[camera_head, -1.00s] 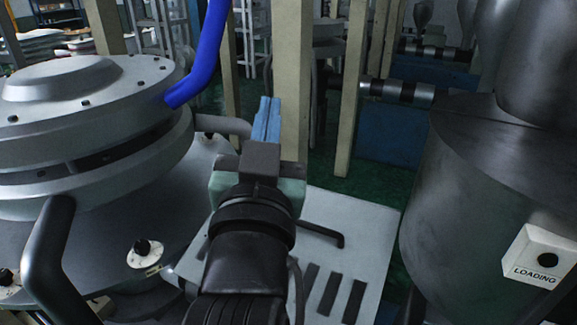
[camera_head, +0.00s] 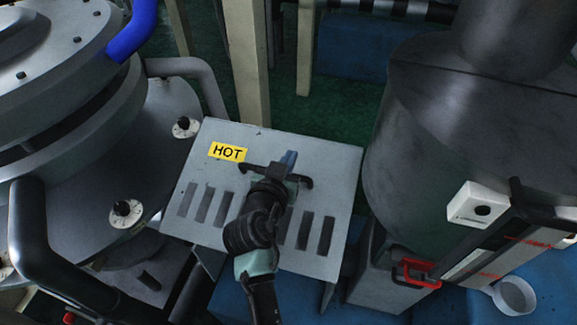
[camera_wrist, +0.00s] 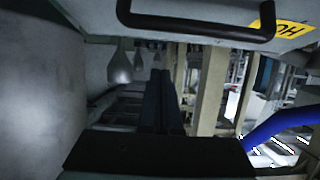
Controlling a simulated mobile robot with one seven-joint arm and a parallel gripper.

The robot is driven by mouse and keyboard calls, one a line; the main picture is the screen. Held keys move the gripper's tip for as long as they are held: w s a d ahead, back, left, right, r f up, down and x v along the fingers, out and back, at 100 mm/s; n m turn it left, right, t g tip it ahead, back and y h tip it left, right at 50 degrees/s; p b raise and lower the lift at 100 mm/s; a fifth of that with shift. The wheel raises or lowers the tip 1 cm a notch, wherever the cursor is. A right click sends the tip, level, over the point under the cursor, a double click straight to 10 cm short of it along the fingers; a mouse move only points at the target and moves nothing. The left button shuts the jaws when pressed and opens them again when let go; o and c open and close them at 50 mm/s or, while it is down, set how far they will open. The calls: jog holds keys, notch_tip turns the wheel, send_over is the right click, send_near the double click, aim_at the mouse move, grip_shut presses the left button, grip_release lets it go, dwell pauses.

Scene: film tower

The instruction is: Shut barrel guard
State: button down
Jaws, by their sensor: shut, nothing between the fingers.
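The barrel guard (camera_head: 335,170) is a pale grey slotted plate with a yellow HOT label (camera_head: 228,152) and a black bar handle (camera_head: 250,168). It lies between the round die on the left and the hopper on the right. I cannot tell from here how far it is closed. My gripper (camera_head: 288,160) is shut and empty, over the middle of the handle in the head view and hiding part of it. In the wrist view the handle (camera_wrist: 195,21) crosses the top, apart from my shut dark fingers (camera_wrist: 160,98).
The round metal die (camera_head: 75,120) with dials and a blue hose (camera_head: 135,28) stands left. The metal hopper (camera_head: 440,130) stands close on the right, above a red handle (camera_head: 415,272). A pale post (camera_head: 247,65) rises behind the guard. Green floor (camera_head: 290,105) shows beyond it.

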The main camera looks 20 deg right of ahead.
jog(key=f, duration=0.1)
jog(key=f+p, duration=0.1)
jog(key=shift+w+f, duration=0.25)
jog(key=shift+f, duration=0.15)
jog(key=shift+s+a+f+p, duration=0.2)
jog(key=shift+s+f+p, duration=0.2)
jog(key=shift+f, duration=0.15)
jog(key=shift+f+b, duration=0.1)
jog(key=shift+b, duration=0.2)
